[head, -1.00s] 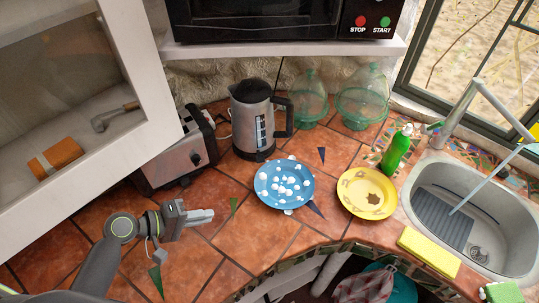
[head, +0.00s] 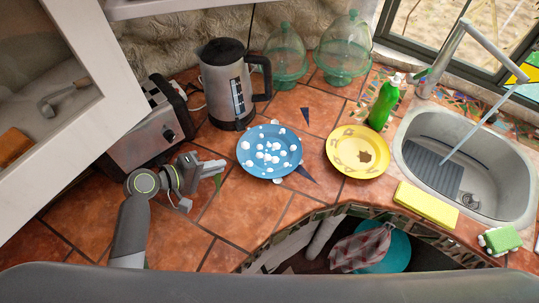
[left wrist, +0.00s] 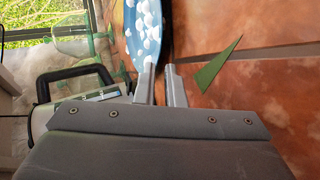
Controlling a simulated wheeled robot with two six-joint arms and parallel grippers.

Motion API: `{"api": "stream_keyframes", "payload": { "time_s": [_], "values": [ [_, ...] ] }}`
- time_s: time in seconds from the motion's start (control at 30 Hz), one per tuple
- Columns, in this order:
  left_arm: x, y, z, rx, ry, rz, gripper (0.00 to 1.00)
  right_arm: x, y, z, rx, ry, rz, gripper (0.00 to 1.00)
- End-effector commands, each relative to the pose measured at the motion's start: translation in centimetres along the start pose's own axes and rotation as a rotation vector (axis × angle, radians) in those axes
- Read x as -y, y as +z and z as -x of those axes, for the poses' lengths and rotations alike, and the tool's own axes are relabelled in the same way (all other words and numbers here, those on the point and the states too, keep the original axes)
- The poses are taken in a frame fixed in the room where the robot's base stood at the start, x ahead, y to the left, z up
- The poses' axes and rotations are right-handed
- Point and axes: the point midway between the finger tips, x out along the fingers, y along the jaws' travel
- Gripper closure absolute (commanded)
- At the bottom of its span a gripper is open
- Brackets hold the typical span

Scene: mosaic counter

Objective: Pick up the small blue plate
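The small blue plate (head: 255,169) lies on the tiled counter with white foam-like blobs on it. It also shows in the left wrist view (left wrist: 131,43), partly cut off at the top, with its rim beyond the fingertips. My left gripper (head: 223,168) is just left of the plate's rim in the head view, with a small space between them. The left wrist view shows its two fingers (left wrist: 160,68) apart with a narrow gap and nothing held. My right gripper is not in view.
A yellow plate (head: 342,163) with a brown stain lies right of the blue one. A kettle (head: 222,85) stands behind, a toaster (head: 145,145) to the left. A green bottle (head: 383,103), glass jars (head: 286,66), a yellow sponge (head: 425,204) and a sink (head: 413,130) are also around.

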Motion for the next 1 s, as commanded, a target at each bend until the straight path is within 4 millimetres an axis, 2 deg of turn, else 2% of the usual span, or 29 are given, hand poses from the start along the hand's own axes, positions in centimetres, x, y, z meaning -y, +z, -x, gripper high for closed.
{"api": "stream_keyframes", "payload": {
  "time_s": [0.03, 0.27, 0.6, 0.97, 1.0],
  "values": [
    [0.2, 0.0, -0.8, 0.000, 0.002, 0.001, 0.91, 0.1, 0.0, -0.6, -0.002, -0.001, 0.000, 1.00],
    [0.1, 0.0, -2.0, 0.000, 0.001, 0.000, 0.91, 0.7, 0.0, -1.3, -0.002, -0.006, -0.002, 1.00],
    [0.1, -0.1, -6.1, 0.000, 0.002, 0.000, 0.91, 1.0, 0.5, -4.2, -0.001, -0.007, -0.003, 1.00],
    [-0.2, -0.1, -6.6, -0.001, -0.001, -0.001, 0.91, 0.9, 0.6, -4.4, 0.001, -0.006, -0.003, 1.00],
    [-0.2, -0.1, -6.6, -0.001, -0.001, 0.000, 0.95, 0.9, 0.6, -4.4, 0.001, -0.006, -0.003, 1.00]
  ]
}}
